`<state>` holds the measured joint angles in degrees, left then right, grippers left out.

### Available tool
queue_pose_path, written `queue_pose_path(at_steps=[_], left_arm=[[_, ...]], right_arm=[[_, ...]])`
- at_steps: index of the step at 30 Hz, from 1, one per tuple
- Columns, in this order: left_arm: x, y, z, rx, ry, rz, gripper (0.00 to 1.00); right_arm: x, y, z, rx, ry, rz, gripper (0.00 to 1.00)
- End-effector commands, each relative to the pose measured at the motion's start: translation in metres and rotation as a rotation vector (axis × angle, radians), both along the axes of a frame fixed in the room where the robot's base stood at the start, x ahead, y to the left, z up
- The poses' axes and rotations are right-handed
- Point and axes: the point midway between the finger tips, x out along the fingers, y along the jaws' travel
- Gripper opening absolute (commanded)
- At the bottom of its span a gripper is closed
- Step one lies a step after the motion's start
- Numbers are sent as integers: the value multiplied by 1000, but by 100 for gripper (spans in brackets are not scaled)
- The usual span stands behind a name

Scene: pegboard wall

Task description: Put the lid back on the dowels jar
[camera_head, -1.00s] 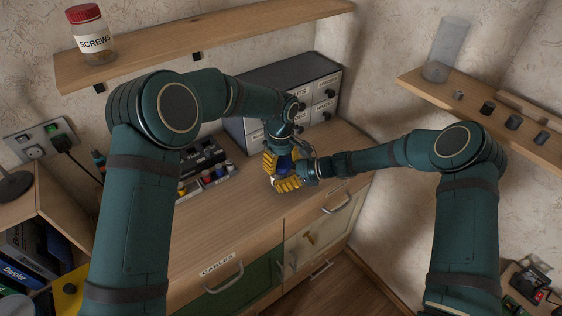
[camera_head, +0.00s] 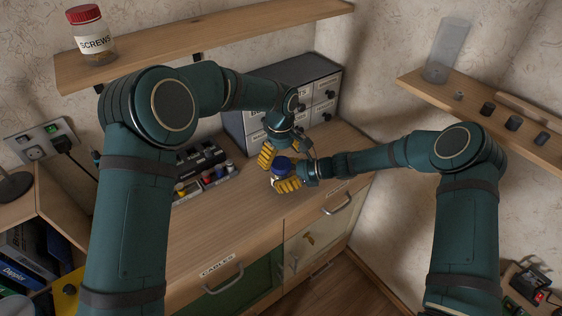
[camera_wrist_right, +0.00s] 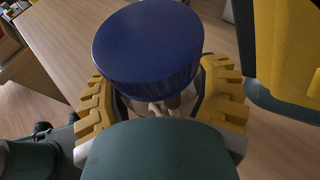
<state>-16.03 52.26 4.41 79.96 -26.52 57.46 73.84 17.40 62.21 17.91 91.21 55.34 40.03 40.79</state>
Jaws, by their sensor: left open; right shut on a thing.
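The blue lid (camera_head: 283,164) sits on top of the dowels jar, level as far as I can see. In the right wrist view the lid (camera_wrist_right: 148,45) covers the jar's mouth, and a little of the clear jar (camera_wrist_right: 163,106) with tan pieces inside shows below it. My right gripper (camera_head: 287,184) is shut around the jar under the lid, its yellow fingers on both sides. My left gripper (camera_head: 266,155) is open and empty just left of the lid, apart from it in the head view; it also fills the right wrist view's upper right (camera_wrist_right: 286,45).
A grey drawer cabinet (camera_head: 292,80) stands behind my grippers on the wooden counter (camera_head: 230,220). A tray of small parts (camera_head: 205,175) lies to the left. The screws jar (camera_head: 92,38) is on the upper shelf, and a clear tall container (camera_head: 446,50) is on the right shelf.

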Motion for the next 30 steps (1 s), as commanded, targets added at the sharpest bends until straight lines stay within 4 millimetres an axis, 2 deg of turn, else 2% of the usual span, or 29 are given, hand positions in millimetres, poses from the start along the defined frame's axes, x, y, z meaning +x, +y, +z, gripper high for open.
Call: queue_pose_path(at_steps=[4, 16, 30], left_arm=[[0, -1, 18, -1, -2, -1, 88], [-1, -1, 21, 2, 1, 29, 89], [0, -1, 52, 2, 5, 678, 89]], right_arm=[[0, 0, 0, 0, 0, 0, 0], [0, 0, 0, 0, 0, 0, 0], [0, 0, 0, 0, 0, 0, 0]])
